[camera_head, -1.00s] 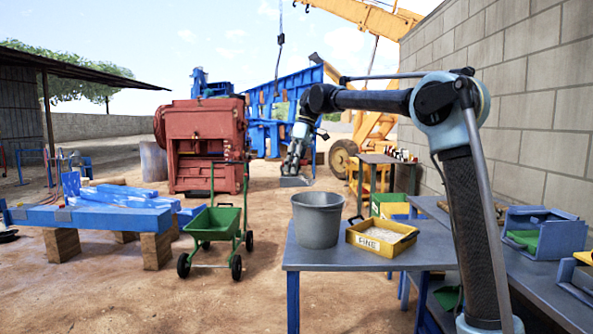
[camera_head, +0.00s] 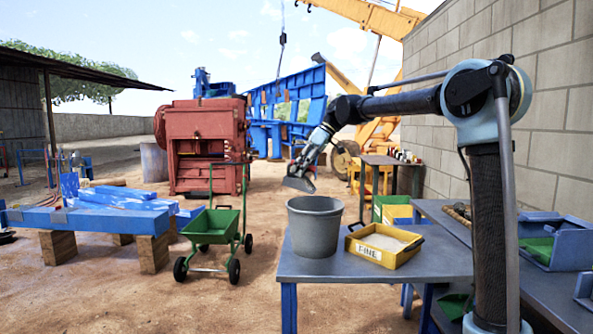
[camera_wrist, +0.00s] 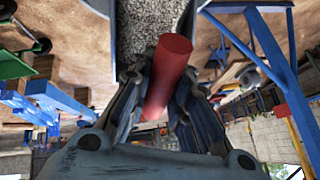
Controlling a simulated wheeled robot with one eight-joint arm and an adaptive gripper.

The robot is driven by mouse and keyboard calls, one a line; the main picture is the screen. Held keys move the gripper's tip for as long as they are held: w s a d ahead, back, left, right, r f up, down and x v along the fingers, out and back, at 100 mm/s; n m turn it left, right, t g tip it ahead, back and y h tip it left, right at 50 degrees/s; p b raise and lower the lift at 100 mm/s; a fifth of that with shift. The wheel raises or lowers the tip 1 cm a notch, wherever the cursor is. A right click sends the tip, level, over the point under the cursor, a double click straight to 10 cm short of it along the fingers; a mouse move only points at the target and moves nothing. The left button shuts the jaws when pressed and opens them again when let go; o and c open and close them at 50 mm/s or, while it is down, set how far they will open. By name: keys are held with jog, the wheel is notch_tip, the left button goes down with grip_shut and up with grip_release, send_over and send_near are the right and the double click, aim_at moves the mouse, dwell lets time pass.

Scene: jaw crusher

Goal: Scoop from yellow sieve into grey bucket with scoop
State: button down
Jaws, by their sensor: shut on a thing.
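My gripper (camera_head: 308,158) is shut on the red handle (camera_wrist: 168,78) of the scoop (camera_head: 299,184). In the wrist view, grey granular material (camera_wrist: 140,42) shows in the scoop pan. In the head view the scoop hangs just above the rim line of the grey bucket (camera_head: 315,230), toward its left side; I cannot tell how far it is in depth. The bucket stands upright on the table, and its inside is mostly hidden. The yellow sieve (camera_head: 368,254), marked FINE, sits right of the bucket and holds pale material (camera_head: 384,241).
The grey table (camera_head: 300,268) has bare surface in front of the bucket and sieve. A second bench (camera_head: 540,285) with blue trays stands at the right, along the block wall (camera_head: 565,110). A green cart (camera_head: 212,228) stands on the ground to the left.

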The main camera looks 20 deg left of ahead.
jog(key=d+y, duration=0.3)
jog(key=y, duration=0.1)
jog(key=shift+w+d+n, duration=0.15)
jog(key=shift+d+n, duration=0.15)
jog(key=shift+d, duration=0.05)
jog(key=shift+d+f+n+g+y, duration=0.25)
jog(key=shift+d+y, duration=0.45)
jog(key=shift+y, duration=0.2)
jog(key=shift+d+f+n+g+y, duration=0.15)
jog(key=shift+d+g+y, duration=0.15)
jog(key=shift+d+y, duration=0.5)
jog(key=shift+d+f+n+g+y, duration=0.2)
jog(key=shift+d+y, duration=0.35)
jog(key=shift+y, duration=0.45)
notch_tip(320, 180, up, 7)
jog(key=m+t+h, duration=0.2)
jog(key=h, duration=1)
send_over(311, 168)
jog(key=w+d, duration=0.1)
jog(key=d, duration=0.3)
jog(key=shift+a, duration=0.1)
